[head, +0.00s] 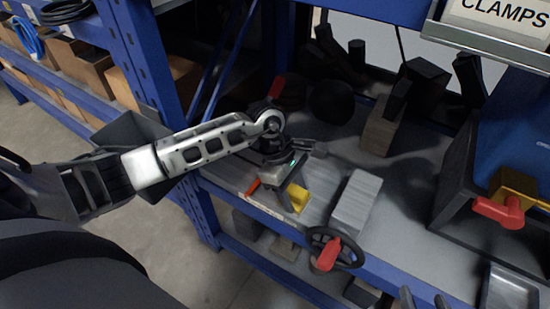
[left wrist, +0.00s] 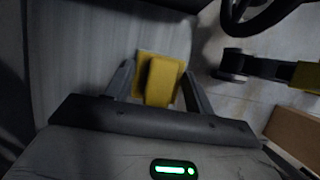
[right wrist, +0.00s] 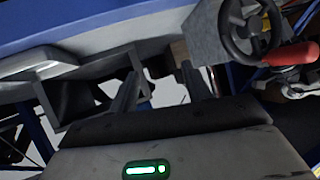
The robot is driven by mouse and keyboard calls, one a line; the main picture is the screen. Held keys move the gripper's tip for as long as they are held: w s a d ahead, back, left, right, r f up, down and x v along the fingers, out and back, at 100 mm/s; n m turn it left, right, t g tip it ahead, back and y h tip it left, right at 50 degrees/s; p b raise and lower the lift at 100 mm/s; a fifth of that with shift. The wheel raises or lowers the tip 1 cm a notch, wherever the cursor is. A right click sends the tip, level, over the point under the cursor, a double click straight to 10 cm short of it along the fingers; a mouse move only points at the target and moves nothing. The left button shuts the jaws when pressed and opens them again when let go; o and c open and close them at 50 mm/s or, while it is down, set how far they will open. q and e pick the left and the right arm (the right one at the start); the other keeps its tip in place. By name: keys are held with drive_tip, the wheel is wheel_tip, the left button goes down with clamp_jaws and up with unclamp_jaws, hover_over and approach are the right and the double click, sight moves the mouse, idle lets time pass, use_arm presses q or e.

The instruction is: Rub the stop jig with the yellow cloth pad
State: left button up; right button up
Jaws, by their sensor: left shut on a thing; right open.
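The yellow cloth pad (head: 298,198) is between the fingers of my left gripper (head: 290,201), just above the shelf's front part. In the left wrist view the yellow pad (left wrist: 164,82) shows between both fingertips, with a pale grey surface behind it. A grey block (head: 358,200) lies right of the pad, apart from it in the head view; I cannot tell for certain that it is the stop jig. The fingers of my right gripper (head: 424,300) seem to show at the head view's bottom edge. In the right wrist view the right gripper (right wrist: 161,80) is open and empty.
A black handwheel (head: 336,247) with a red handle (head: 328,255) stands at the shelf's front edge. An orange-handled item (head: 253,187) lies left of the pad. Dark parts crowd the back. A blue unit with a red lever (head: 500,212) stands at right.

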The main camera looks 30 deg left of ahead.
use_arm(q)
drive_tip(key=a+b, duration=0.1)
drive_tip(key=a, duration=0.3)
drive_tip(key=shift+w+f, duration=0.1)
drive_tip(key=p+v, duration=0.1)
drive_tip(key=v, duration=0.1)
drive_tip(key=shift+a+r, duration=0.1)
drive_tip(key=shift+r, duration=0.7)
drive_tip(key=shift+r+p, duration=0.65)
drive_tip(key=shift+r, duration=0.05)
wheel_tip(320, 180, up, 3)
drive_tip(key=shift+r+p, duration=0.25)
drive_tip(key=shift+p, duration=0.8)
use_arm(e)
drive_tip(key=shift+r, duration=0.5)
